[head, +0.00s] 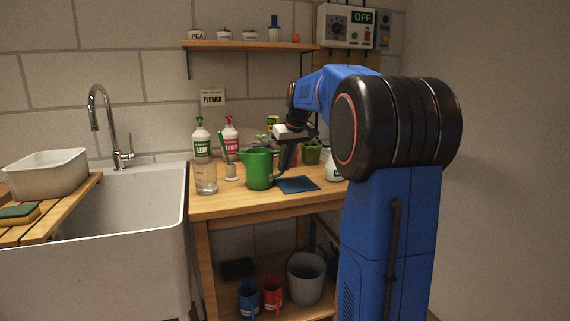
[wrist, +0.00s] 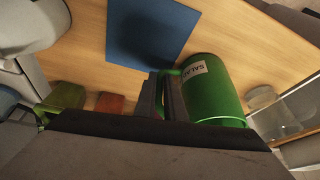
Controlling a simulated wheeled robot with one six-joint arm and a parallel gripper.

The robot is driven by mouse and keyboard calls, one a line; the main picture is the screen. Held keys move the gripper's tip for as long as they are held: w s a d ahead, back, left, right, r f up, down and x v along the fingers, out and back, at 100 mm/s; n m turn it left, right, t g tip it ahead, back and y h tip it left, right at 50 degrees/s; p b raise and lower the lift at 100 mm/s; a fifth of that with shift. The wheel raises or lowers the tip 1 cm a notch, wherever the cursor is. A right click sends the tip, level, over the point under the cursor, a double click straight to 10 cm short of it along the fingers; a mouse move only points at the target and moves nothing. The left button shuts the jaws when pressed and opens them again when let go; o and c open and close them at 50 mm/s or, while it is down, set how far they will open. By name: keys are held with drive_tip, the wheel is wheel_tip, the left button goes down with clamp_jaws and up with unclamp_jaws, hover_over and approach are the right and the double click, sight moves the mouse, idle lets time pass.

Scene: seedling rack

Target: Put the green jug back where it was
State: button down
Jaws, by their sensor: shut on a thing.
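The green jug (head: 258,170) is upright at the front middle of the wooden bench, left of a flat blue mat (head: 298,185). In the wrist view the jug (wrist: 215,90) shows a pale label, partly readable as "SALAD". My gripper (head: 288,158) comes down at the jug's right side. In the wrist view its fingers (wrist: 170,96) are shut on the jug's handle, which they mostly hide. The mat (wrist: 148,35) lies bare beside the jug. I cannot tell whether the jug's base touches the bench.
A clear glass (head: 206,179) stands close left of the jug. Spray bottles (head: 201,140) and small plants stand behind. A white sink (head: 150,210) is at the left.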

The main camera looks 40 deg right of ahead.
drive_tip(key=shift+f, duration=0.1)
drive_tip(key=c, duration=1.8)
unclamp_jaws()
drive_tip(key=v, duration=1.2)
